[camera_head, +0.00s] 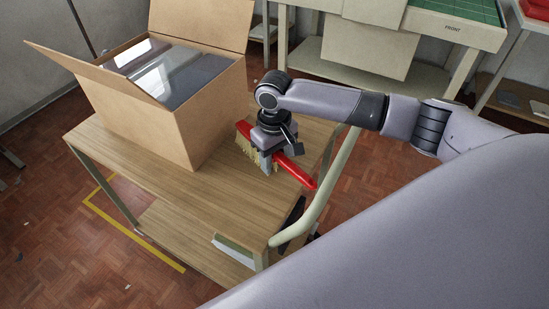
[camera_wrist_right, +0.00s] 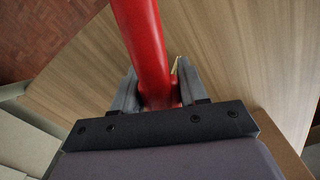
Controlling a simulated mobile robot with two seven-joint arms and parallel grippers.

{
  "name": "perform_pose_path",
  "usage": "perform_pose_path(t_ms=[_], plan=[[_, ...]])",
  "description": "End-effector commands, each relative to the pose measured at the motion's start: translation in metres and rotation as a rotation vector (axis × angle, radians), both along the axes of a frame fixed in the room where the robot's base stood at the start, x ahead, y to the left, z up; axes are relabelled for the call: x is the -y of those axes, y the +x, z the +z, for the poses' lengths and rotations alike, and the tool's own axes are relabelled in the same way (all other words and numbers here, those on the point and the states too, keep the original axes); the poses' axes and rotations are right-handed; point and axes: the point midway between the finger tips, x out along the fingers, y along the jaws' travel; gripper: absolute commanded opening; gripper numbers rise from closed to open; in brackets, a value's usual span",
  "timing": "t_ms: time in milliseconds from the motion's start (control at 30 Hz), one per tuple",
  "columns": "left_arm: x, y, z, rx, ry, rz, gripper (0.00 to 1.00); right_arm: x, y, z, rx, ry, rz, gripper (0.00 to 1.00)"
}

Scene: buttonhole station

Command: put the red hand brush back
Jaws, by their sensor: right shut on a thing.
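The red hand brush (camera_head: 297,173) has a red handle and pale bristles. It is at the right side of the wooden table top (camera_head: 190,215), its handle pointing to the lower right. My right gripper (camera_head: 268,158) is shut on the brush near where the handle meets the bristle part. In the right wrist view the red handle (camera_wrist_right: 142,40) runs up between the two grey fingers (camera_wrist_right: 152,95). I cannot tell whether the brush touches the table top. My left gripper is not in view.
An open cardboard box (camera_head: 205,115) with grey shiny contents stands at the back left of the table. A pale curved rail (camera_head: 325,190) runs along the table's right end. Behind is a bench (camera_head: 455,32) with a green top. The table's front is clear.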

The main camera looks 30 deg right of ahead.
Motion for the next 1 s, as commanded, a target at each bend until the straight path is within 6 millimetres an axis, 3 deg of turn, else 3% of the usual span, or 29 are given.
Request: perform_pose_path(t_ms=[533,600,700,733,767,800,1000], plan=[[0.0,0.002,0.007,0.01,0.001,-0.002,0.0,0.0,-0.001,-0.01,-0.003,0.0,-0.001,0.1],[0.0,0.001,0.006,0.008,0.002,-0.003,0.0,0.0,-0.001,-0.013,-0.003,-0.001,0.0,0.0],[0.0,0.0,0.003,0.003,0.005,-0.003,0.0,0.001,-0.002,-0.015,-0.005,-0.003,0.0,0.0],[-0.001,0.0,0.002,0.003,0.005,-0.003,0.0,0.001,-0.002,-0.016,-0.008,-0.003,0.0,0.52],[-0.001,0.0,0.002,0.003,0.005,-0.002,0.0,0.001,-0.003,-0.016,-0.008,-0.003,0.0,0.62],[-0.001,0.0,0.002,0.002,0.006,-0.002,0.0,0.001,-0.002,-0.016,-0.008,-0.003,0.0,0.68],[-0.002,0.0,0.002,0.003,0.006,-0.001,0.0,-0.001,-0.002,-0.016,-0.006,0.001,0.002,0.68]])
